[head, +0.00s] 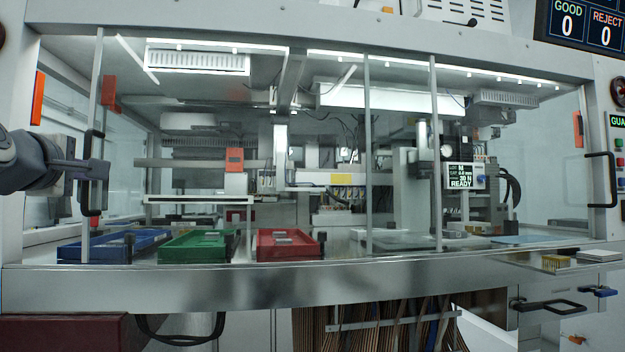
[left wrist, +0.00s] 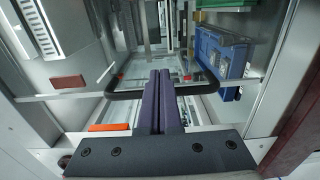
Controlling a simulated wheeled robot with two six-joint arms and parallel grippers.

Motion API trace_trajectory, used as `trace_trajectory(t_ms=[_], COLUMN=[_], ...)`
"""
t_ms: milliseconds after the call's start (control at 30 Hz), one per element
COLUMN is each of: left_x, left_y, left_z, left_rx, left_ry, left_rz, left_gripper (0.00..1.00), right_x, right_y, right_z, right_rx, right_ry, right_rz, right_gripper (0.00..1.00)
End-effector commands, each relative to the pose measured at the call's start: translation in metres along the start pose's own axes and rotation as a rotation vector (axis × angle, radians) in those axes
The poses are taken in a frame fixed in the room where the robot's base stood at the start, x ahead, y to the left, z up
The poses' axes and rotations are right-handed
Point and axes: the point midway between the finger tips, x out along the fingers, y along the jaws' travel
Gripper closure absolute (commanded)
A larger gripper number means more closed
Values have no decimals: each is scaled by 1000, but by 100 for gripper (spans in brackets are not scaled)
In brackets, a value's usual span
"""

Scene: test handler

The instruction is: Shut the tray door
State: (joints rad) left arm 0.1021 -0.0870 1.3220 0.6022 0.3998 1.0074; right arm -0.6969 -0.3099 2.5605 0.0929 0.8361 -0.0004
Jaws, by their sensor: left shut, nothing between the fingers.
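The glass tray door has a slim upright frame bar (head: 97,110) at its left side, standing in from the left edge of the opening. Its black bow handle (head: 85,190) is upright on that side. My left gripper (head: 103,164) is shut and empty, level with the handle's middle. In the left wrist view the dark shut fingers (left wrist: 164,75) cross the handle bar (left wrist: 125,94); I cannot tell whether they touch it. Behind the glass line are a blue tray (head: 75,250), a green tray (head: 180,255) and a red tray (head: 275,252). My right gripper is not in view.
A second black handle (head: 613,180) is at the far right of the cabinet front. Orange blocks (head: 39,98) sit on the frame sides. A metal sill (head: 250,290) runs below the opening. A display inside (head: 461,176) reads READY.

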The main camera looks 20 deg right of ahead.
Motion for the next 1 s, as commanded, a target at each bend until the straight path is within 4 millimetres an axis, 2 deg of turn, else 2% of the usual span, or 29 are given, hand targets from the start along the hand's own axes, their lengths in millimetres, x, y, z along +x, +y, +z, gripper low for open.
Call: trace_trajectory(t_ms=[33, 167, 700, 833, 1000], left_x=[1, 0, 0, 0, 0], left_y=[-4, -3, 0, 0, 0], left_z=[-9, -25, -90, -103, -109], left_rx=[0, 1, 1, 1, 1], left_ry=[8, 7, 7, 6, 3], left_rz=[-1, 1, -1, -2, -1], left_gripper=[100, 100, 100, 100, 100], right_x=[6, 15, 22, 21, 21], right_y=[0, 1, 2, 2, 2], right_z=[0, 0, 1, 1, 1], right_rx=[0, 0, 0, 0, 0], right_ry=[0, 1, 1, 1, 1], right_rz=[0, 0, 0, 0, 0], right_gripper=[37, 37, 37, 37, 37])
